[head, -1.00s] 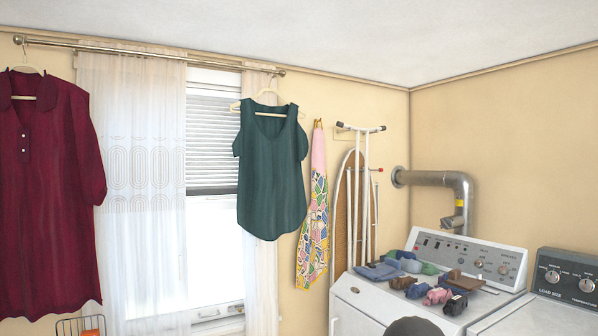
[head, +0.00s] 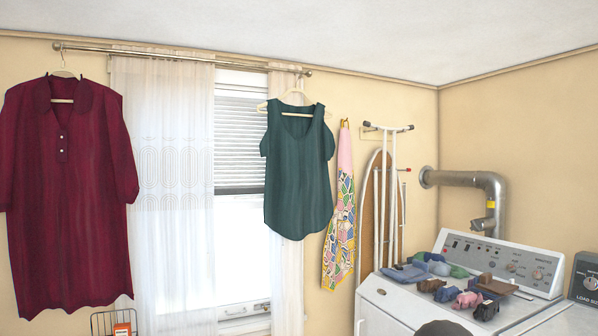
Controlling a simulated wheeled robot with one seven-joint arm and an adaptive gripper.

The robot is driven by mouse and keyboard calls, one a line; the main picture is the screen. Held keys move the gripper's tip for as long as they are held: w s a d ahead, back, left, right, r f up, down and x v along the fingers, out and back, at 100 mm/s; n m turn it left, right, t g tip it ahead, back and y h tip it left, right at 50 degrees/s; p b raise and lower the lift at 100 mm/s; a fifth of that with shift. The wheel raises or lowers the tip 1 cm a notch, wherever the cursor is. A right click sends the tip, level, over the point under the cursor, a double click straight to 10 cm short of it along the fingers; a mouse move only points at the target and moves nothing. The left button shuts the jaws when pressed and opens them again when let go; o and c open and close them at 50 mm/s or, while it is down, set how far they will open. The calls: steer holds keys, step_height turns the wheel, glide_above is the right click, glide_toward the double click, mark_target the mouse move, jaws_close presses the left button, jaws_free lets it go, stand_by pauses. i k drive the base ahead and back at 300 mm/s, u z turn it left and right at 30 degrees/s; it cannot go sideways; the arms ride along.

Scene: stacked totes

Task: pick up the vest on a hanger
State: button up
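A dark green sleeveless vest (head: 297,170) hangs on a pale hanger (head: 297,97) in the middle of the head view. The hanger hooks up near the right end of the metal curtain rod (head: 180,60). The vest hangs upright and free in front of the window's right side and curtain. My gripper is not recognisable in the head view, so its distance from the vest cannot be told.
A maroon dress (head: 66,190) hangs at the left. A patterned cloth (head: 341,215) and an ironing board (head: 372,210) are right of the vest. A white machine (head: 385,300) with small folded items (head: 470,299) stands lower right. A wire rack (head: 100,322) shows lower left.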

mark_target(297, 145)
steer(key=z, duration=0.4)
steer(key=i, duration=2.3)
steer(key=u, duration=0.65)
steer(key=i, duration=0.55)
steer(key=u, duration=0.5)
steer(key=k, duration=0.75)
steer(key=u, duration=0.05)
steer(key=i, duration=0.95)
